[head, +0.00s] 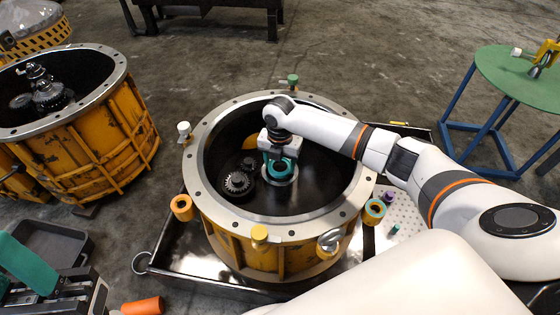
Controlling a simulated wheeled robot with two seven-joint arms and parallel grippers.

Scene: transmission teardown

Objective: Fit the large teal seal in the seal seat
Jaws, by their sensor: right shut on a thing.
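The large teal seal (286,164) is inside the open yellow transmission housing, held between the fingers of my right gripper (279,158). The right gripper points down and is shut on the seal. Just under it is a round, light metal ring (279,178) on the dark housing floor, which looks like the seal seat. The seal is at or right above this ring; I cannot tell whether it touches. The fingers hide part of the seal and seat. My left gripper is not in view.
The housing rim (213,190) surrounds the right gripper and carries several coloured plugs. Dark gears (239,183) sit left of the seat. A second yellow housing (110,125) stands at the left. A green round table (520,82) is at the right. The housing stands in a dark tray (180,262).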

